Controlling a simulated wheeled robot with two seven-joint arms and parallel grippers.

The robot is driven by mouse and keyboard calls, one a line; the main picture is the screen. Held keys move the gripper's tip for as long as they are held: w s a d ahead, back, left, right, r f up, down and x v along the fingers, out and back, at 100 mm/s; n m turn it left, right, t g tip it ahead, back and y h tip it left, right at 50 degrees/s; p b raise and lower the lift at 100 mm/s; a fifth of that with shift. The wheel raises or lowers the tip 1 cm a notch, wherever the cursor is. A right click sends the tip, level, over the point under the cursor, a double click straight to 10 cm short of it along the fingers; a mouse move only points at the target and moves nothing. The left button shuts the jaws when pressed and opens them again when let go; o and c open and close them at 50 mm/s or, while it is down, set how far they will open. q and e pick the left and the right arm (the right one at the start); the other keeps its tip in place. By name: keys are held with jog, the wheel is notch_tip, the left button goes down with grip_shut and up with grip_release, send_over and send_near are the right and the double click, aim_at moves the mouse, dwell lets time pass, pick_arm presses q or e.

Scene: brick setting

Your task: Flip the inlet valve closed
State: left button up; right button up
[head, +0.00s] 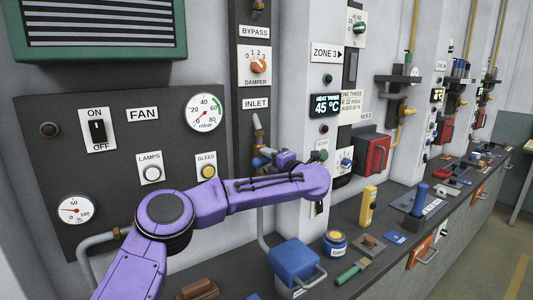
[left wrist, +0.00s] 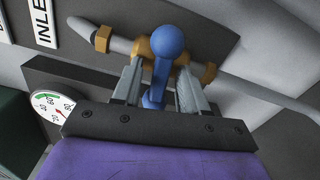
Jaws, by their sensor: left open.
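The inlet valve has a brass body (left wrist: 208,73) on a grey pipe, below the INLET label (head: 256,104). Its blue lever (left wrist: 168,42) ends in a round knob. In the left wrist view the lever stands between the two fingers of my left gripper (left wrist: 158,85), with a finger on each side. The jaws are open; I cannot tell whether either finger touches the lever. In the head view my left gripper (head: 270,158) is at the valve, and the purple wrist hides part of it. My right gripper is not in view.
An orange DAMPER knob (head: 259,66) sits above the INLET label. The FAN panel (head: 60,150) with switch, buttons and gauges is to the left. Below, the bench holds a blue container (head: 293,262) and a yellow block (head: 368,205). A red box (head: 378,153) is to the right.

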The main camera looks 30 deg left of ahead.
pick_arm(q)
jog(key=shift+w+a, duration=0.25)
jog(key=shift+a, duration=0.15)
grip_shut()
jog(key=shift+r+m, duration=0.15)
jog(key=shift+m, duration=0.95)
grip_release()
